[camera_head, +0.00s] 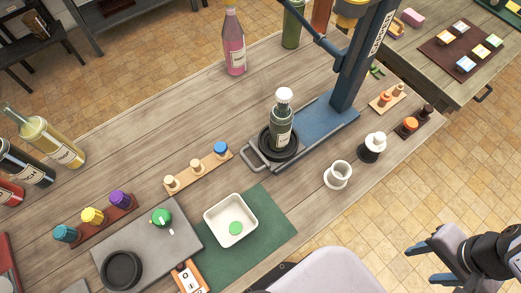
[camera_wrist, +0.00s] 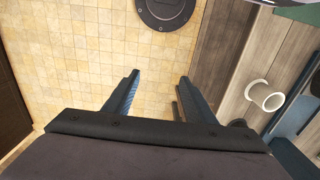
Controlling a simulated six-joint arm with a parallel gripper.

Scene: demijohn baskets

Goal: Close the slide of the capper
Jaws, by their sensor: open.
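The capper has a blue base (camera_head: 318,122) and a blue column (camera_head: 362,60), with a yellow head (camera_head: 352,8) cut off at the top edge. Its slide has a grey loop handle (camera_head: 250,158) and a black round plate (camera_head: 268,146). The slide is drawn out to the left, away from the column. A dark green bottle (camera_head: 281,125) with a white top stands upright on the plate. My gripper (camera_head: 424,264) is open and empty at the lower right, beyond the table edge and far from the slide. In the wrist view its two fingers (camera_wrist: 160,78) are apart over the tiled floor.
A white cup (camera_head: 338,174), also in the wrist view (camera_wrist: 264,95), stands right of the slide. A wooden cork rack (camera_head: 197,168) lies left of the handle. A white tray (camera_head: 212,213) sits on a green mat (camera_head: 268,226) in front.

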